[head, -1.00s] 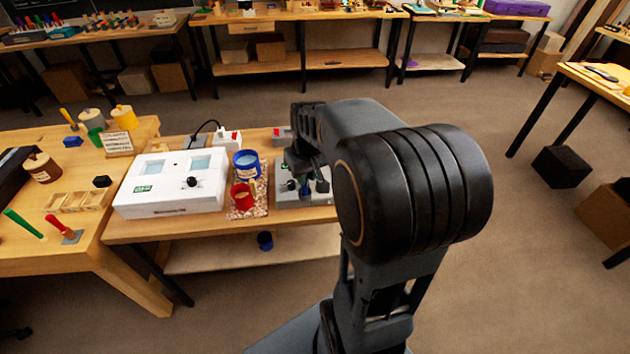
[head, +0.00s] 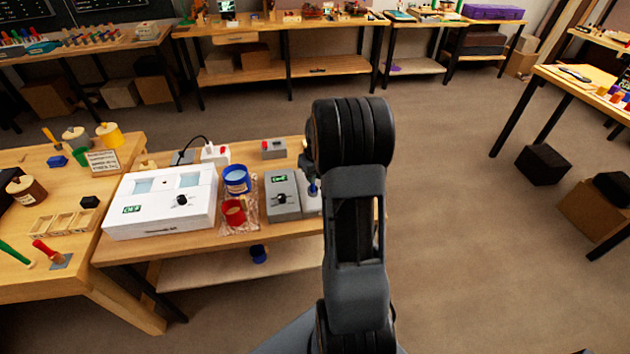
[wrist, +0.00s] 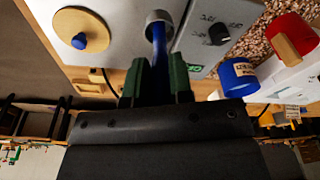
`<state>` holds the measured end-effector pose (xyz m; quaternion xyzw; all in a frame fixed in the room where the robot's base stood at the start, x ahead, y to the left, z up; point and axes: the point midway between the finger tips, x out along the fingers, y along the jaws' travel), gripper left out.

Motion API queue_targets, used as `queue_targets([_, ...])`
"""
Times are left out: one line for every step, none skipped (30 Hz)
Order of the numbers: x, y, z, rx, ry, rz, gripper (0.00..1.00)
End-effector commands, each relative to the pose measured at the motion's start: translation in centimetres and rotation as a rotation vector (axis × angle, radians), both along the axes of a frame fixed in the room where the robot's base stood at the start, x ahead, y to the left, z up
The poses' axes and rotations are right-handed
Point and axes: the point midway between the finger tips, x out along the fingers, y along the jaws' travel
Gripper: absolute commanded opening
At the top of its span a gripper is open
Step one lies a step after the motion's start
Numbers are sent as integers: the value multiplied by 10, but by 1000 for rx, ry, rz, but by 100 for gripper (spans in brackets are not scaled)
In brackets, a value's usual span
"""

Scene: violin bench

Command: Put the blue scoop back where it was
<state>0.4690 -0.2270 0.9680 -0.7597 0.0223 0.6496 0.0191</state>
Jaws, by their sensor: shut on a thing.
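In the wrist view, my gripper (wrist: 157,76) has its two green fingers closed around the blue handle of the scoop (wrist: 158,45). The far end of the handle meets a grey metal ring or cup (wrist: 158,17) over a light grey surface. I cannot tell whether this is part of the scoop or a holder. In the head view my arm hides the gripper; a small blue shape (head: 313,188) shows beside it, and I cannot tell if it is the scoop.
A tan disc with a blue knob (wrist: 79,31) lies near the scoop.

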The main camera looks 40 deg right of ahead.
Motion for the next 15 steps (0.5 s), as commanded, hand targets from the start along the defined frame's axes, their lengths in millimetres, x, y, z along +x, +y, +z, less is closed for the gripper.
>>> queue_targets([1, -1, -1, 0, 0, 0, 0])
queue_targets([1, -1, -2, 0, 0, 0, 0])
queue_targets([2, -2, -4, 0, 1, -1, 0])
queue_targets([3, -3, -5, 1, 1, -1, 0])
queue_targets([4, -5, -7, 1, 1, -1, 0])
queue_targets([4, -5, -12, 1, 1, -1, 0])
queue_targets([4, -5, -16, 1, 2, -1, 0])
queue_targets([3, -5, -20, 2, 3, -1, 0])
queue_targets([3, -4, -26, 1, 2, -1, 0])
queue_targets([3, -4, -30, 2, 3, 0, 0])
queue_targets([3, -4, -33, 2, 3, 0, 0])
queue_targets([3, -4, -36, 1, 1, 0, 0])
queue_targets([3, -4, -37, 0, 1, 1, 0])
queue_targets([4, -4, -38, 0, 0, 1, 0])
queue_targets([4, -4, -37, -1, -1, 1, 0])
